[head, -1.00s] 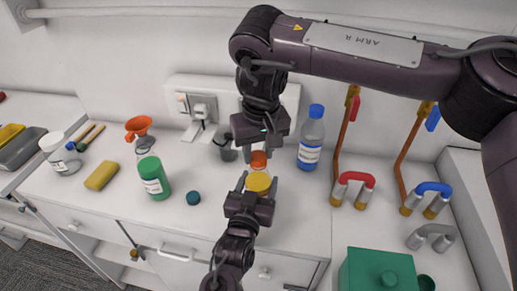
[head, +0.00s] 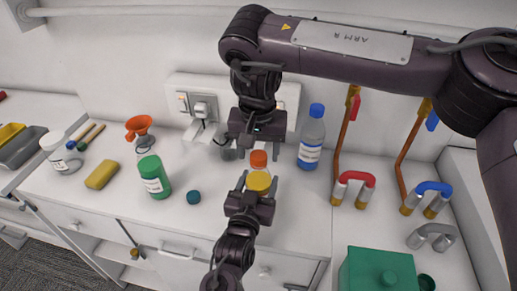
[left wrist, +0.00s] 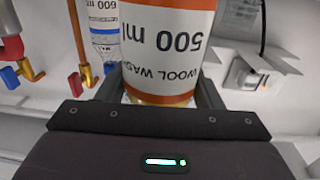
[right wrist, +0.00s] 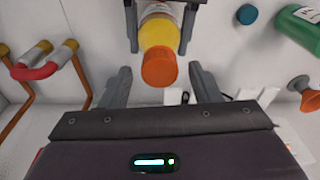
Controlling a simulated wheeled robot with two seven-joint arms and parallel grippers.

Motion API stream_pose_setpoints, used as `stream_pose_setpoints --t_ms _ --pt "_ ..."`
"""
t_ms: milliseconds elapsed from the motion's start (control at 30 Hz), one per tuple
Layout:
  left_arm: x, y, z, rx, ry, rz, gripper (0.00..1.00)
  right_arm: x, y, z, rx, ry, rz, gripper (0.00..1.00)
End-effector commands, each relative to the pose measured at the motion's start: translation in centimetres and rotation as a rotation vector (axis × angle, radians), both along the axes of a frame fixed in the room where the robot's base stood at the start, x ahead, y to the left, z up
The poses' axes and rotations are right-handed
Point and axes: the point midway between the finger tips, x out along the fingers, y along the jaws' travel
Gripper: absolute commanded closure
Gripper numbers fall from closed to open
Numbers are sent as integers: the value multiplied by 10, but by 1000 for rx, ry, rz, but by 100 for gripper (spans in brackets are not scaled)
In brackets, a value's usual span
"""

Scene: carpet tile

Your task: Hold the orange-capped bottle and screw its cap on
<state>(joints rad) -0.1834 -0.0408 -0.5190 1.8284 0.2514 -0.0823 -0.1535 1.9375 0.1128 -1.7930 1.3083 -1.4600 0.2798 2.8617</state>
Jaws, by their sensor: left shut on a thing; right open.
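The orange-capped bottle (head: 258,182) looks yellow at its top in the head view. Its orange cap (head: 258,159) sits at the top; I cannot tell how tight it is. My left gripper (head: 258,190) is shut on the bottle's body. The left wrist view shows its white label (left wrist: 165,55), upside down, reading 500 ml and wool wash. My right gripper (head: 254,148) is open and empty, just above and behind the cap in the head view. In the right wrist view the orange cap (right wrist: 159,67) shows between the open fingers, apparently apart from both.
A blue-capped bottle (head: 311,138) stands close to the right. A green bottle (head: 153,177), a small dark blue cap (head: 193,197), a yellow sponge (head: 101,175) and an orange funnel (head: 139,127) are left. Wall sockets (head: 203,105) and copper taps (head: 354,186) stand behind and right.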

Motion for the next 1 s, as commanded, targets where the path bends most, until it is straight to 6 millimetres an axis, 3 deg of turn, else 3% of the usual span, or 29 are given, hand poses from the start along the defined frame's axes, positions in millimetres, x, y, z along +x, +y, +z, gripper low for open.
stream_pose_setpoints --t_ms 433,833,1000 --pt "0 0 -1 1 2 0 100 0 0 42 -1 -2 0 43" --pt "0 0 -1 1 2 0 100 0 0 45 -2 1 14 45" --pt "0 0 -1 1 2 0 100 0 2 45 -19 4 175 45"
